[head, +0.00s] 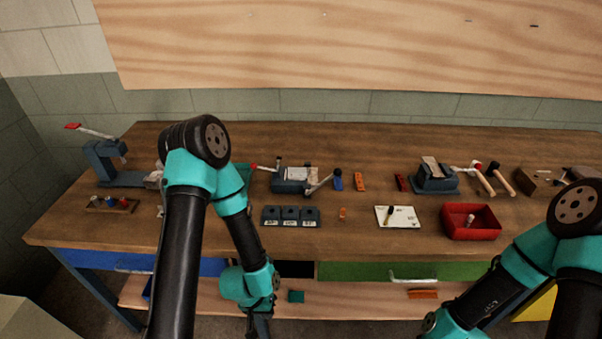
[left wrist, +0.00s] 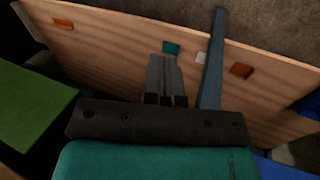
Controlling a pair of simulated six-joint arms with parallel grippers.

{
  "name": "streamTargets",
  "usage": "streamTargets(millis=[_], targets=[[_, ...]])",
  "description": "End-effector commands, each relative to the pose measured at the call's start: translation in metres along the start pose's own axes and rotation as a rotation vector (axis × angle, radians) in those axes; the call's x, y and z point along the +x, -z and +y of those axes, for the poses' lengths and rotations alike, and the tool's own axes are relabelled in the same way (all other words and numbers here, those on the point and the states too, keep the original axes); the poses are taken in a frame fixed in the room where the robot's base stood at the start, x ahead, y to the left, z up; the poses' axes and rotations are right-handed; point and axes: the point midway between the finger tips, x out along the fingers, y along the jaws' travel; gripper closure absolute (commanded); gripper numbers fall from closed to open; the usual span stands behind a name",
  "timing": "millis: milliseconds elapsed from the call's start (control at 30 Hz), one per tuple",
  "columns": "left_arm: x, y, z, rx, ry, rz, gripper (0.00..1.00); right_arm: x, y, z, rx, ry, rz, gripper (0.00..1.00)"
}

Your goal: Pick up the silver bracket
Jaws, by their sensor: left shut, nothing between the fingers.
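My left gripper (head: 260,330) hangs low in front of the bench, at the bottom edge of the head view. In the left wrist view its fingers (left wrist: 165,62) are together and hold nothing. They point at the lower shelf (left wrist: 125,50), near a small teal block (left wrist: 171,47). A small pale piece (left wrist: 201,58) lies beside that block; I cannot tell whether it is the silver bracket. In the head view my left arm covers that part of the shelf. My right arm shows at lower right, its gripper out of view.
A blue-grey bar (left wrist: 212,75) stands close to the fingers. An orange-brown block (left wrist: 241,69) and an orange piece (left wrist: 63,24) lie on the shelf. The green drawer (head: 350,271) is above it. The bench top holds a red bin (head: 455,233) and several tools.

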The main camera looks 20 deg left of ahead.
Motion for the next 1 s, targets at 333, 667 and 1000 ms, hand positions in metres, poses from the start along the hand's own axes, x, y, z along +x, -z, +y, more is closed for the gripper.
streamTargets(millis=[333,667,1000], targets=[[0.0,0.0,0.0,0.0,0.0,0.0,0.91,0.0,0.0,0.0,0.0,0.0,0.0,0.57],[0.0,0.0,0.0,0.0,0.0,0.0,0.66,0.0,0.0,0.0,0.0,0.0,0.0,0.57],[0.0045,-0.0054,0.0097,0.088,-0.006,-0.063,0.66,0.0,0.0,0.0,0.0,0.0,0.0,0.57]])
